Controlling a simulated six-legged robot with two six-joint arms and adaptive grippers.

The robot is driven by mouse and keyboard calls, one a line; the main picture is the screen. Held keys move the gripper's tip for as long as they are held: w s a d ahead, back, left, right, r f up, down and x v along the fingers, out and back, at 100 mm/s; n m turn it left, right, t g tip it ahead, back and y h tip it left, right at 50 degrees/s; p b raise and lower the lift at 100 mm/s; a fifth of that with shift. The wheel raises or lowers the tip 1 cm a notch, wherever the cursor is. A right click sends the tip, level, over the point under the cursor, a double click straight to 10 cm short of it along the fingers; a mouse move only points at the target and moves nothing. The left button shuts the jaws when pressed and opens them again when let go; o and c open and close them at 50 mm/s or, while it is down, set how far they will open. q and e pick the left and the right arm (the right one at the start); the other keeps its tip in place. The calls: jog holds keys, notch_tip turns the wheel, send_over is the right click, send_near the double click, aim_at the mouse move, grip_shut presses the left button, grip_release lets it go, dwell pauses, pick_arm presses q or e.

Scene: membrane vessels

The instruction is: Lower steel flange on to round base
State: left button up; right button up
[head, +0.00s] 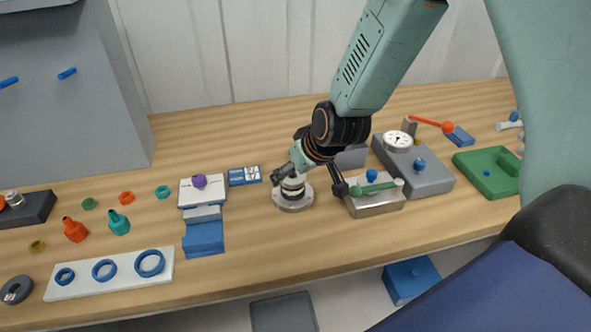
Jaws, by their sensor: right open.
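A round grey base (306,202) lies flat on the bench near the middle. A short upright stack (292,187) with pale and dark bands and a steel-coloured upper part stands on it. I cannot tell which part of this stack is the steel flange, as my gripper partly covers its top. My right gripper (310,185) is open just above and to the right of the stack, with one finger over the stack's top and the other to its right. Whether it touches the stack is unclear. My left gripper is not in view.
A steel block with a green-handled part (375,203) stands close right of my right gripper. Behind it is a grey gauge box (425,178). A green tray (487,172) is farther right. Blue blocks (204,239) and a white ring plate (110,273) lie left. The bench front is mostly clear.

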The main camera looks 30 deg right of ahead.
jog(key=shift+d+r, duration=0.1)
jog(key=shift+d, duration=0.1)
jog(key=shift+s+r, duration=0.15)
jog(key=shift+r, duration=0.2)
jog(key=a+v, duration=0.1)
jog(key=v, duration=1)
jog(key=shift+s+d, duration=0.15)
jog(key=shift+d, duration=0.1)
dwell(0.5)
jog(key=x, duration=0.8)
jog(key=shift+d, duration=0.2)
dwell(0.6)
